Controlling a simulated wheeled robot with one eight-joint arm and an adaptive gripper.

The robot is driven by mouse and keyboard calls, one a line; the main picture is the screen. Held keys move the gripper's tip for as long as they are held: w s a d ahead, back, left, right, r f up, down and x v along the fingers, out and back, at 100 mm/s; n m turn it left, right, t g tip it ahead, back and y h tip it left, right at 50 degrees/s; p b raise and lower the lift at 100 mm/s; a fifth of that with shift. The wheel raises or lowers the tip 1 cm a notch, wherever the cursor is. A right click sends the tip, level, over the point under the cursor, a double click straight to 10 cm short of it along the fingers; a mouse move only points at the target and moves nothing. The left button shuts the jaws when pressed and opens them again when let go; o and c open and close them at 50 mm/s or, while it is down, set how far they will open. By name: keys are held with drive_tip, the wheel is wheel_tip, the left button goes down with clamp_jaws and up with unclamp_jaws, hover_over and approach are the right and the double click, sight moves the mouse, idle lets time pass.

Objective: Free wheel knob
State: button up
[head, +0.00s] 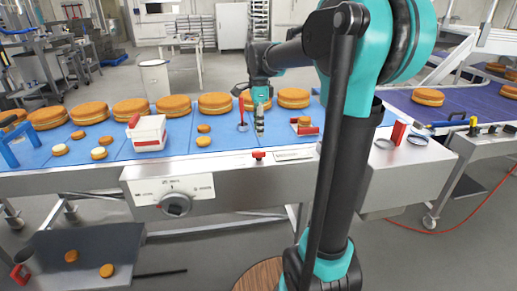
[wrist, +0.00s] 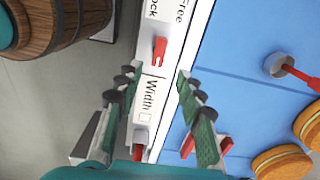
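A small red lever knob (wrist: 160,50) sits on the white front rail, beside the printed words "Free" and a partly cut-off "ock". A red knob (head: 259,155) also shows on the conveyor's front edge in the head view. My gripper (wrist: 157,75) is open and empty, its two green fingers spread over the rail with the red lever just beyond the tips. In the head view my gripper (head: 260,128) points down above the blue belt near the front edge. I cannot see it touching the knob.
A second red piece (wrist: 139,152) lies by the word "Width" between my fingers. The blue belt (head: 95,150) carries several round cakes and a white-and-red box (head: 147,133). A panel with a dark dial (head: 176,204) hangs in front. A wooden barrel (wrist: 60,25) stands below.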

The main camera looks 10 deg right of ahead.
sight(259, 151)
wheel_tip(259, 151, down, 9)
drive_tip(key=shift+f, duration=0.1)
idle(0.4)
clamp_jaws()
